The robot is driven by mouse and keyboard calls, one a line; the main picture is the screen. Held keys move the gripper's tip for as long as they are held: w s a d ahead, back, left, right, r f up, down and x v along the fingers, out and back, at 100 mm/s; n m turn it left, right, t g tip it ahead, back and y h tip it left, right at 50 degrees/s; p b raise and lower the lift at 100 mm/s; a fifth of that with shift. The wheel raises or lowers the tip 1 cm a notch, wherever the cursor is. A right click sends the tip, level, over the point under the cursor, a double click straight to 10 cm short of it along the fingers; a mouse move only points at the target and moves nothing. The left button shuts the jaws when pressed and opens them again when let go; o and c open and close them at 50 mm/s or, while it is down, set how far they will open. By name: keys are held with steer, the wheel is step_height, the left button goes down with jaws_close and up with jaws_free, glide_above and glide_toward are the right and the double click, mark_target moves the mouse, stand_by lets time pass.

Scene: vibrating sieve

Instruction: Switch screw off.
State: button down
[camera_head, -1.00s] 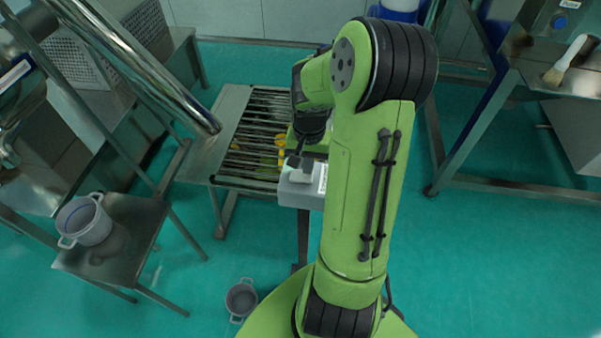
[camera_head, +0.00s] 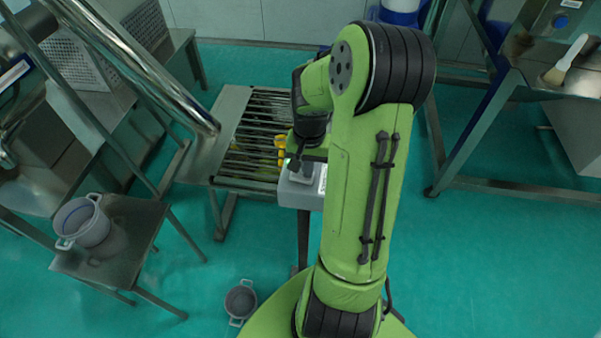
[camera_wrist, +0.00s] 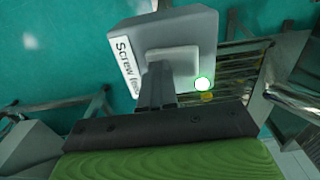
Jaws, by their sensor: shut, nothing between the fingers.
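A grey control box (camera_head: 298,195) stands on a post in front of the slatted table in the head view. In the wrist view the box (camera_wrist: 190,30) carries a label reading "Screw fee…", the rest hidden. Contact cannot be told. In the head view my gripper (camera_head: 294,164) is at the box's top, partly hidden by my arm.
The slatted metal table (camera_head: 262,130) with yellow parts lies behind the box. A steel tube (camera_head: 150,70) slants down from upper left. A pot (camera_head: 85,225) stands on a side table at left, and another pot (camera_head: 240,300) on the floor. Floor at right is open.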

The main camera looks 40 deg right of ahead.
step_height(320, 180, up, 7)
steer(key=p, duration=0.6)
stand_by(0.3)
step_height(320, 180, up, 4)
steer(key=n, duration=0.2)
glide_above(297, 185)
steer(key=s+a+r+n+t+h, duration=0.2)
steer(key=a+r+n, duration=0.1)
steer(key=a+r, duration=0.45)
steer(key=s+a+r+n+t+y, duration=0.2)
steer(key=s+a+r+n+t, duration=0.1)
steer(key=s+a, duration=0.6)
steer(key=shift+s+a+r+n+t, duration=0.2)
steer(key=shift+s+r+n+t, duration=0.15)
steer(key=shift+r+n, duration=0.65)
